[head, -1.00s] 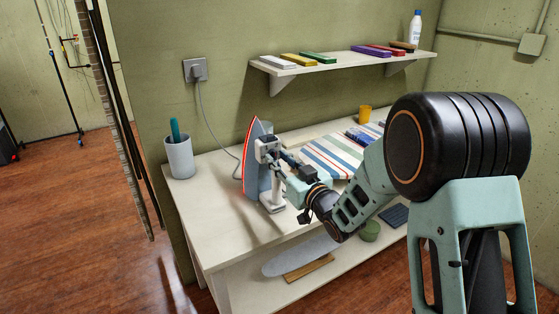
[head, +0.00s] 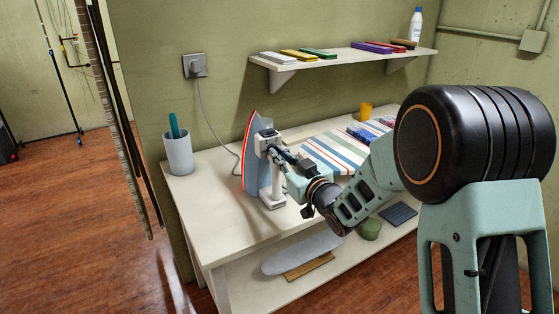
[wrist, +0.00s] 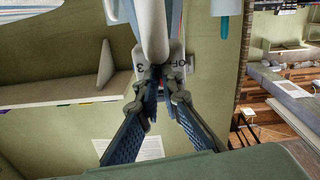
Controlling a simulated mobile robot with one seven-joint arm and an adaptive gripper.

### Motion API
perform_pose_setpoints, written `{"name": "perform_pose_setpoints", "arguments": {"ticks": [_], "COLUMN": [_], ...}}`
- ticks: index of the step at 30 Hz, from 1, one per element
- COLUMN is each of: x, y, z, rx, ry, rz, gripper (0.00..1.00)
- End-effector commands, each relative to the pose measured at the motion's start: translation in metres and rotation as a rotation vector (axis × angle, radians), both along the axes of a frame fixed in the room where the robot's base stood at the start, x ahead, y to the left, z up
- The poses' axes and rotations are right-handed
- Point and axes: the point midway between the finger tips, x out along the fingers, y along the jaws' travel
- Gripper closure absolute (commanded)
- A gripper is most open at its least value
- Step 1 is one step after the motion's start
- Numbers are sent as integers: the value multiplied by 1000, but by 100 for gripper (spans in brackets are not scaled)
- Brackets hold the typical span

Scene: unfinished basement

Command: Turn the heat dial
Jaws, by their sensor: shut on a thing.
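The iron (head: 251,165) stands on its heel at the left part of the white worktable, its soleplate facing left. It also shows in the wrist view (wrist: 152,28), close at the top. A pale dial face with "3" and "OF" markings (wrist: 140,66) sits on the iron, between and behind my fingertips. My gripper (wrist: 164,80) is shut at this dial; the fingers hide most of the knob, so its pointer setting cannot be read. In the head view my gripper (head: 272,146) is against the iron's right side.
A cord runs from the iron's back to a wall outlet (head: 195,66). A grey cup (head: 179,154) stands left of the iron. A wall shelf (head: 345,60) hangs above. The table's front left is clear.

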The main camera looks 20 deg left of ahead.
Motion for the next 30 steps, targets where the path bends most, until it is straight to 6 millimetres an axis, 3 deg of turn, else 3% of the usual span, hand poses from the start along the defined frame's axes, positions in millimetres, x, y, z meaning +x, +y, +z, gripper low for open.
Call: {"name": "perform_pose_setpoints", "arguments": {"ticks": [8,9,14,23,30], "x": [0,0,0,-1,-19], "y": [0,0,0,-1,-23], "z": [1,1,1,0,0], "rx": [-7,-7,-6,-7,-7], "ry": [-9,-9,-8,-7,-6], "rz": [0,0,0,0,-3], "gripper": [100,93,76,76,76]}}
